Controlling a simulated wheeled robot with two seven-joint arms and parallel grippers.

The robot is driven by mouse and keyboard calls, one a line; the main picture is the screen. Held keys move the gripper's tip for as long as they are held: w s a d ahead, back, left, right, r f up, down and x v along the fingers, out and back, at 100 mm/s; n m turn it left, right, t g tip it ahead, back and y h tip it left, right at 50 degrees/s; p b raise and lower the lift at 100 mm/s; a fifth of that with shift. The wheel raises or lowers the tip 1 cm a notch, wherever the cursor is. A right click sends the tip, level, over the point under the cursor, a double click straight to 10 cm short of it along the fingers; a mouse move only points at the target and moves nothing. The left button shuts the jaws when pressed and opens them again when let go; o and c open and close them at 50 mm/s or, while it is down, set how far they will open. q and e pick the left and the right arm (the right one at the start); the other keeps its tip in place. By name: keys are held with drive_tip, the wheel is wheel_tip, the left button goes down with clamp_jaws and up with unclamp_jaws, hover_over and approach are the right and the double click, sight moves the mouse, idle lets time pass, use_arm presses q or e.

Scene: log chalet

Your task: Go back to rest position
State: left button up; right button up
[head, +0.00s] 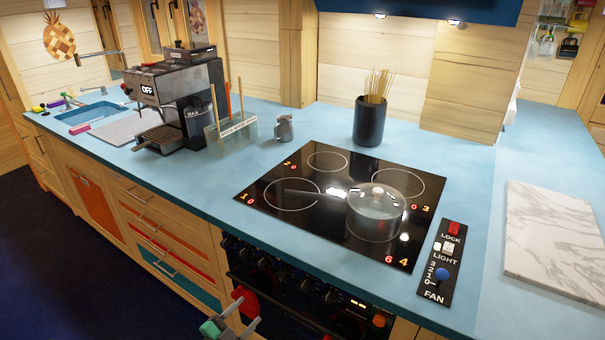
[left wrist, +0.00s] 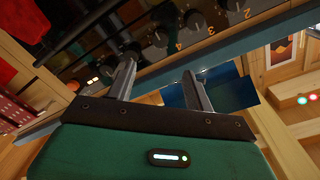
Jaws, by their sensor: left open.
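My left gripper (head: 249,310) is at the bottom edge of the head view, in front of the counter. Its green body and two grey fingers also show in the left wrist view (left wrist: 159,70). The fingers are apart and nothing is seen held between them. They point toward the oven's row of dark knobs (left wrist: 195,22). The knobs (head: 307,294) lie right of the gripper in the head view. A red thing (head: 244,302) is close by the fingers, and I cannot tell whether it touches them. My right gripper is not in view.
The blue counter (head: 450,170) holds a black hob (head: 333,203) with a glass-lidded pot (head: 376,207), a coffee machine (head: 180,95), a black utensil holder (head: 369,122) and a marble board (head: 555,237). Drawers (head: 160,235) line the front at left. The dark floor (head: 75,260) at left looks clear.

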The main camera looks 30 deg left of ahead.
use_arm(q)
drive_tip(key=s+d+f+n+g+y, duration=0.15)
drive_tip(key=s+f+g, duration=0.3)
drive_tip(key=f, duration=0.95)
drive_tip(key=s+d+f+n+g+y, duration=0.1)
drive_tip(key=s+f+n+g, duration=0.35)
drive_tip(key=f, duration=1.05)
drive_tip(key=s+d+f+g, duration=0.2)
drive_tip(key=s+f, duration=0.3)
drive_tip(key=s, duration=0.4)
drive_tip(key=s+d+f+g, duration=0.3)
drive_tip(key=s+f, duration=0.3)
drive_tip(key=s, duration=0.3)
drive_tip(key=s+d+f+n+g, duration=0.1)
drive_tip(key=s+d+f, duration=0.3)
drive_tip(key=s, duration=0.5)
wheel_tip(320, 180, down, 2)
drive_tip(key=shift+s+d+f+g+p, duration=0.15)
drive_tip(key=shift+s+g+p, duration=0.2)
drive_tip(key=shift+g, duration=0.55)
